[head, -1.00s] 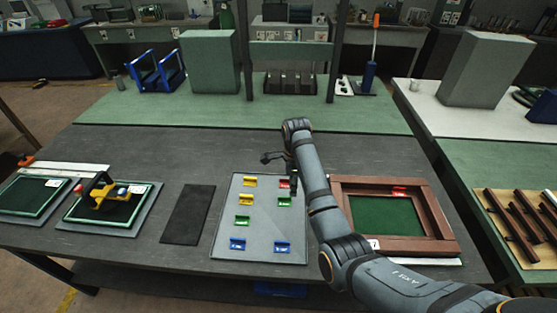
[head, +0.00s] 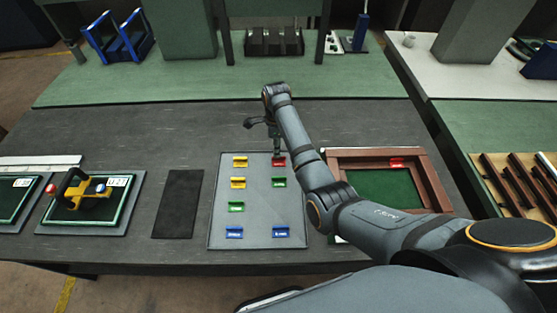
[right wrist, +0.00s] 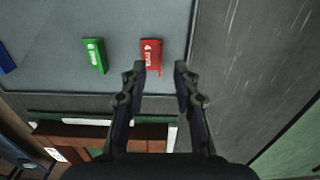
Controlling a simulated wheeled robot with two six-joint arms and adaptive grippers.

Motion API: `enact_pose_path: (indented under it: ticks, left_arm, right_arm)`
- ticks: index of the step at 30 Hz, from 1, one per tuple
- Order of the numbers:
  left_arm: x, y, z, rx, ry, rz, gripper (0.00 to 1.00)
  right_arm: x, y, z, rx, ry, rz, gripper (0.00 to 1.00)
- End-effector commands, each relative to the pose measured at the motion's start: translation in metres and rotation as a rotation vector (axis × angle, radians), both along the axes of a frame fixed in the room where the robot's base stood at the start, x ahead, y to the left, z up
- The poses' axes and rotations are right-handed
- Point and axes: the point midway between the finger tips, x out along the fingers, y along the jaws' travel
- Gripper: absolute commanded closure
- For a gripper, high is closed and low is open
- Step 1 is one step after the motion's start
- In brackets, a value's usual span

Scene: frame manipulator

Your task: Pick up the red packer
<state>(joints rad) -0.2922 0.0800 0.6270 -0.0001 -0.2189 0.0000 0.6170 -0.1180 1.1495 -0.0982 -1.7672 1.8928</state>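The red packer (head: 278,160) lies on the grey tray (head: 256,205), at its far right corner, and shows whole in the right wrist view (right wrist: 151,56). My right gripper (head: 276,150) is above that corner of the tray. The red packer lies just ahead of the fingertips, nearer the left finger. Another red piece (head: 398,162) sits on the far side of the brown frame (head: 432,185). My left gripper does not show.
Yellow packers (head: 240,161), green packers (head: 236,207) and blue packers (head: 234,232) share the tray. A green packer (right wrist: 95,55) lies beside the red one.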

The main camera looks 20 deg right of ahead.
Motion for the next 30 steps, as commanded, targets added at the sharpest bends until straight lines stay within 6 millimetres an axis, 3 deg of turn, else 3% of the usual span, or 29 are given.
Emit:
enact_pose_path:
  ticks: [3,9,16,23,30]
  left_arm:
    - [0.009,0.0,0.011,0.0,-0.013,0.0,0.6]
    - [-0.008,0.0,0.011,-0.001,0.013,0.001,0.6]
    - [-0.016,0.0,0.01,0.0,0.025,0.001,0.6]
    - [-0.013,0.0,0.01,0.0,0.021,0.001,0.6]
    - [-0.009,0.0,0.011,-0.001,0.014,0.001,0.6]
  right_arm:
    - [0.0,-0.002,-0.017,-0.001,0.008,0.0,0.7]
    - [0.001,-0.003,-0.046,0.0,0.003,0.0,0.7]
    - [0.001,-0.003,-0.048,0.0,0.001,0.0,0.7]
    - [0.001,-0.003,-0.048,0.0,0.001,0.0,1.0]
    - [0.001,-0.002,-0.048,0.0,0.001,0.0,1.0]
